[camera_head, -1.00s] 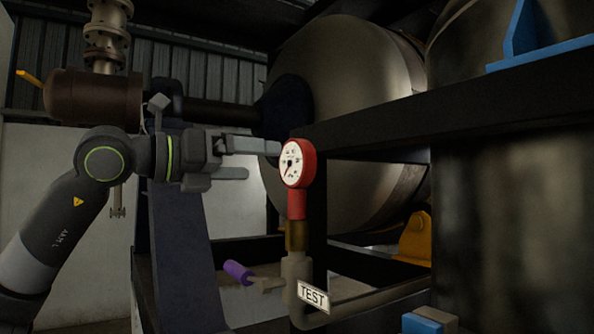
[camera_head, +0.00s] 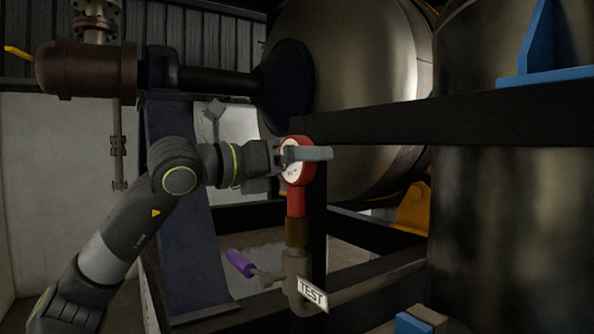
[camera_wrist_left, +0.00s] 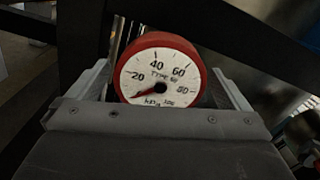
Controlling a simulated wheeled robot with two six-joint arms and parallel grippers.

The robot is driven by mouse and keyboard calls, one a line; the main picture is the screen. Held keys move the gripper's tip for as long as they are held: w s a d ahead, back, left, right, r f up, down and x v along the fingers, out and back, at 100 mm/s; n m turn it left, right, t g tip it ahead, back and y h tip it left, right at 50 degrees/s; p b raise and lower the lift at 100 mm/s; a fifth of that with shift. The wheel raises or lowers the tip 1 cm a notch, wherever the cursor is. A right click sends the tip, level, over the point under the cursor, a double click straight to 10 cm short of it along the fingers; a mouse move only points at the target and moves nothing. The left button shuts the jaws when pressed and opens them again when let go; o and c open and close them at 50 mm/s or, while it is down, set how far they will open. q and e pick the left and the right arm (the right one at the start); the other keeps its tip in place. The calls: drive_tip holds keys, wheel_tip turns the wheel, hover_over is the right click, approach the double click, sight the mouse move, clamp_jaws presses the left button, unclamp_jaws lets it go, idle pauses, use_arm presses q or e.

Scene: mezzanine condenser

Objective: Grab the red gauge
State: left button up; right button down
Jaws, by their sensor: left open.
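The red gauge (camera_head: 305,171) has a round white dial and stands upright on a red stem above a brass fitting and pipe. My left gripper (camera_head: 300,158) is at the gauge, with one finger crossing in front of the dial in the head view. In the left wrist view the gauge (camera_wrist_left: 160,75) sits between the two spread fingers, its dial facing the camera, with dark gaps at its sides. The left gripper is open around it. The far finger is mostly hidden in the head view. My right gripper is not in view.
A purple-handled valve (camera_head: 240,263) and a TEST tag (camera_head: 312,293) are on the pipe below the gauge. A dark horizontal beam (camera_head: 450,118) runs right of the gauge, with a large metal tank (camera_head: 350,70) behind. A blue sloped support (camera_head: 185,220) stands left.

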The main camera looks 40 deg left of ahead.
use_arm(q)
drive_tip(key=shift+w+d, duration=0.1)
drive_tip(key=shift+w, duration=0.05)
drive_tip(key=c, duration=1.2)
drive_tip(key=shift+c, duration=0.5)
drive_tip(key=shift+r, duration=0.15)
